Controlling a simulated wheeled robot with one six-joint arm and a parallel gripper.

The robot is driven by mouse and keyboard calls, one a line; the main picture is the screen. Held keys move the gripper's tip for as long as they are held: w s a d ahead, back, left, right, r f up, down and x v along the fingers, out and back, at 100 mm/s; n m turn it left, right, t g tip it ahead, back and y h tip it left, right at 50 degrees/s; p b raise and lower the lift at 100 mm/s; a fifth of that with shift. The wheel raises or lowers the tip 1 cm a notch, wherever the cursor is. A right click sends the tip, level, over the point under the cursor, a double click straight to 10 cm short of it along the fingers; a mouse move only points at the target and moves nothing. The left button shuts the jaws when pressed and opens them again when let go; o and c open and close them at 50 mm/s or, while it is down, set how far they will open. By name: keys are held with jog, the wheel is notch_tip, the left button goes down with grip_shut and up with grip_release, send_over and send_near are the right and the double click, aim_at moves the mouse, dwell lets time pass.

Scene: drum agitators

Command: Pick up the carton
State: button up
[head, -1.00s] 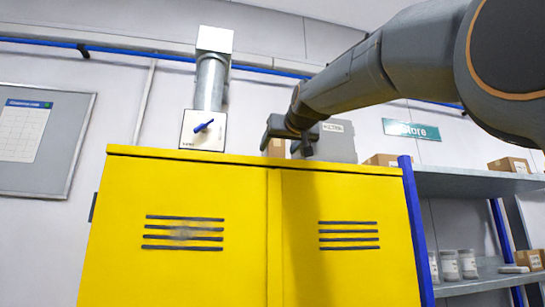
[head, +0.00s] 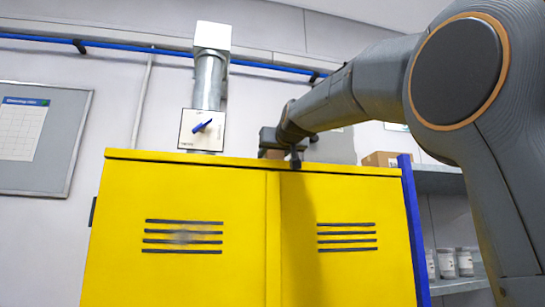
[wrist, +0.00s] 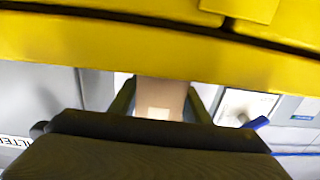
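The brown carton (wrist: 160,97) with a pale label stands behind the top edge of the yellow cabinet (head: 190,220). In the wrist view it lies between the two dark fingers of my gripper (wrist: 160,106), one on each side. The fingers look spread, with no clear contact on the carton's sides. In the head view my gripper (head: 281,146) is over the cabinet top and hides most of the carton; only a small brown patch (head: 272,154) shows beneath it. The carton's base is hidden.
A grey box (head: 338,148) stands right of my gripper, partly hidden by my arm. A wall panel with a blue lever (head: 203,127) is to the left.

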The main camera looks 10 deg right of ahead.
jog(key=c, duration=0.4)
jog(key=shift+r, duration=0.15)
notch_tip(320, 180, up, 8)
jog(key=shift+r, duration=0.2)
jog(key=shift+d+r, duration=0.1)
jog(key=shift+r, duration=0.55)
